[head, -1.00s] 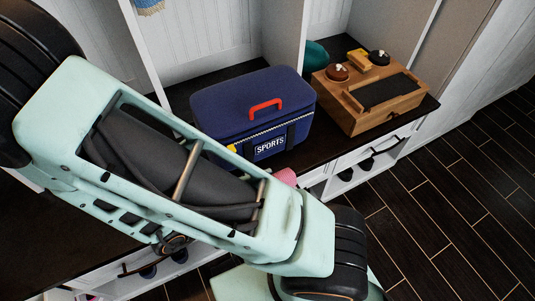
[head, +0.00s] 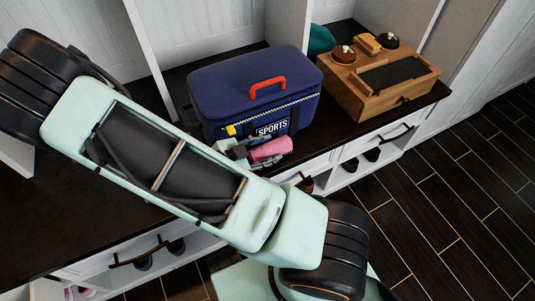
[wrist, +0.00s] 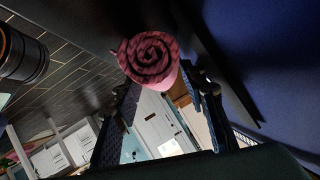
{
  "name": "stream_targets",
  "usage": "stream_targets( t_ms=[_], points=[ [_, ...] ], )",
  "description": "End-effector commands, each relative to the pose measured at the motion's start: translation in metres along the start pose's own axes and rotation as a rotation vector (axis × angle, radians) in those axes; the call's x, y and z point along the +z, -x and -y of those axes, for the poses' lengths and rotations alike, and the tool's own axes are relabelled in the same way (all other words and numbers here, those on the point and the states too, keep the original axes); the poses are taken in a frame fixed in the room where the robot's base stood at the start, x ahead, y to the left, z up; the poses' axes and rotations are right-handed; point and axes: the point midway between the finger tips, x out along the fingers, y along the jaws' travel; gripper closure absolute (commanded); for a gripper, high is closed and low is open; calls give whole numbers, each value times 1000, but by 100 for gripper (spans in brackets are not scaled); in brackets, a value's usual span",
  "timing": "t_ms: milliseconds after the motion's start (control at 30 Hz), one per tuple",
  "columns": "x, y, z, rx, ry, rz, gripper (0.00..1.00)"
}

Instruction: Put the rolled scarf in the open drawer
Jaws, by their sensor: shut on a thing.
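The pink rolled scarf (head: 272,149) is at the front edge of the dark bench top, in front of the blue sports bag. My gripper (head: 248,149) is shut on it, partly hidden behind my arm. In the wrist view the scarf's spiral end (wrist: 148,54) faces the camera, between the gripper fingers (wrist: 162,105). I cannot tell whether the scarf touches the bench. Drawer fronts with dark handles show under the bench at the right (head: 393,135) and at the lower left (head: 140,255). My arm hides the stretch between them, and I cannot clearly make out the open drawer.
The blue sports bag (head: 250,88) with a red handle stands close behind my gripper. A wooden box (head: 375,88) with small things on top stands to its right. Shoes (head: 372,155) sit in cubbies below. The dark floor (head: 450,190) at the right is clear.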

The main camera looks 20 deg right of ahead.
Motion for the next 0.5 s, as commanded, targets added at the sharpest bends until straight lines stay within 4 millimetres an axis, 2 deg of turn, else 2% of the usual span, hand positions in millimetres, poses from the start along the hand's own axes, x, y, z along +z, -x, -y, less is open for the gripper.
stream_targets(
  t_ms=[33, 100, 467, 500],
  points=[
    [9, -6, -4, -1, 2, -3, 87],
    [13, -8, -5, -1, 1, -2, 87],
    [15, -9, -6, -1, -1, -1, 87],
    [15, -8, -6, -1, -1, 0, 57]
  ],
)
